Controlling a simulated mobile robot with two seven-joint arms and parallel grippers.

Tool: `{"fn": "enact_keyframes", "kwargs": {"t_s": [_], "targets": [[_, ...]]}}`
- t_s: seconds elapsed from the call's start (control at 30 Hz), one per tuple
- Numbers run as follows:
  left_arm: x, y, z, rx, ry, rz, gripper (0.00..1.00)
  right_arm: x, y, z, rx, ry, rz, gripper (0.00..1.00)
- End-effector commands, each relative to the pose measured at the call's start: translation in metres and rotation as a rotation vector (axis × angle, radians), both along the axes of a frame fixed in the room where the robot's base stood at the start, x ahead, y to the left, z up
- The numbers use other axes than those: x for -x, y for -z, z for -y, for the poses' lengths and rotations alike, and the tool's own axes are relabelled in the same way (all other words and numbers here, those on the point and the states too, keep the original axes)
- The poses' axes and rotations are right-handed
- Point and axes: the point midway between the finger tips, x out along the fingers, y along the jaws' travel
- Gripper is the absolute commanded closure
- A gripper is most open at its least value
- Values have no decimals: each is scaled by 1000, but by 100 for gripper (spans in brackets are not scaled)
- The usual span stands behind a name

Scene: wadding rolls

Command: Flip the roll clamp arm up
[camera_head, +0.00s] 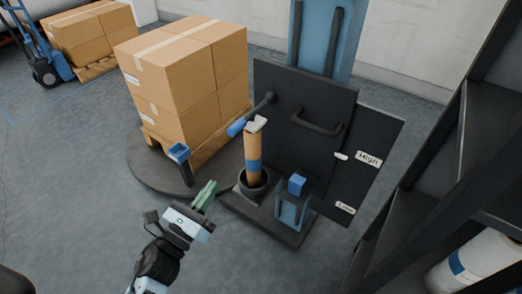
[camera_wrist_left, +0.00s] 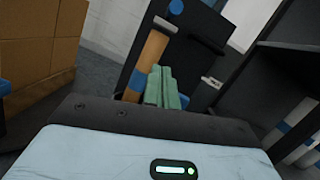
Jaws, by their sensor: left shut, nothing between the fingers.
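The roll clamp arm (camera_head: 264,103) is a black lever on the left edge of a dark upright panel. Its blue grip (camera_head: 237,128) points down and to the left, beside the top of a brown roll (camera_head: 253,152) with a blue band. A blue end, seemingly this grip, shows at the top of the left wrist view (camera_wrist_left: 176,6). My left gripper (camera_head: 208,188) has green fingers that are shut with nothing between them. It is in front of and below the grip, apart from the roll and clamp arm. My right gripper is in neither view.
The roll stands in a black cup (camera_head: 253,190) on a dark base. A blue-topped post (camera_head: 296,185) stands right of it. Stacked cartons (camera_head: 188,85) are at left on a round platform (camera_head: 140,175). A dark shelf (camera_head: 440,150) stands at right. Open floor lies at lower left.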

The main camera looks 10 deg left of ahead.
Motion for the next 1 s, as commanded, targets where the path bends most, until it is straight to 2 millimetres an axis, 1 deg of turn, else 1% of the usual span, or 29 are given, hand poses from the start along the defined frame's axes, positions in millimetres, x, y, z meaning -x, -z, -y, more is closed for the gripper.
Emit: {"fn": "enact_keyframes", "kwargs": {"t_s": [0.03, 0.13, 0.43, 0.57, 0.67, 0.77, 1.0], "targets": [[-3, 1, 0, -24, 0, 14, 100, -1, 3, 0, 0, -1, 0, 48], [-5, 0, 1, -48, -1, 27, 100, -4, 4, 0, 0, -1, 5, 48], [-5, -2, 1, -48, -1, 28, 100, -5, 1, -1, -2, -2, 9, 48], [-10, -3, 3, -48, -1, 29, 100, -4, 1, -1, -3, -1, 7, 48], [-20, -6, 6, -48, 0, 30, 100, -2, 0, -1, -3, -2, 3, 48], [-36, -11, 11, -48, 1, 32, 100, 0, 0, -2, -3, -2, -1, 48], [-77, -21, 24, -48, -1, 30, 100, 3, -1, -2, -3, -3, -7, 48]]}}
